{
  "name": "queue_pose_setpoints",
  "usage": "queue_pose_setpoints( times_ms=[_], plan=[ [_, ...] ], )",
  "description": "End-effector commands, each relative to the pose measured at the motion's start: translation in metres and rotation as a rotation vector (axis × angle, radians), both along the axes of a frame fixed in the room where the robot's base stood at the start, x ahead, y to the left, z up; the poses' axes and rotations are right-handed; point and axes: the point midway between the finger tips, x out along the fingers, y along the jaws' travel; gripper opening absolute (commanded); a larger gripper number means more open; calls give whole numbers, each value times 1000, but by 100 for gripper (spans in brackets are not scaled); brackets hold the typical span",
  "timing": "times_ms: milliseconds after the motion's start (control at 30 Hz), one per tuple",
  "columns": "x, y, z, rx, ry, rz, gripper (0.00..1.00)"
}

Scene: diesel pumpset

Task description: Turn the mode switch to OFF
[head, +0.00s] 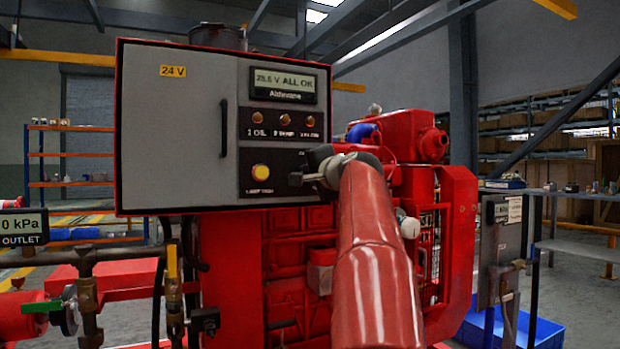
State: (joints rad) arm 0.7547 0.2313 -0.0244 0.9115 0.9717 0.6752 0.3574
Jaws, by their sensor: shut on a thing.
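The control panel (180,190) is a grey box with a red edge, mounted on the red engine. My gripper (308,178) is at the panel's lower right, its fingers pointing left against the dark lower plate. It is shut on the mode switch (296,180), a small dark knob. Only the knob's left part shows; the gripper and my red arm hide the rest and its position labels. A display (284,85) above reads 25.5 V ALL OK.
A yellow lamp-test button (261,173) sits left of the switch, with a row of indicator lamps (284,119) above. A black door handle (224,128) stands out from the panel. Pipes and valves (85,300) are at lower left. The red engine (270,270) fills the space below.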

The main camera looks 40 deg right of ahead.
Motion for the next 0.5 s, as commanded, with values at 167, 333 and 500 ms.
queue_pose_setpoints(
  times_ms=[167,333,500],
  plan=[
    [0,-1,-3,-165,42,-1,0],
    [0,-1,-3,-322,80,0,0],
    [1,0,-3,-478,116,0,0]
  ],
)
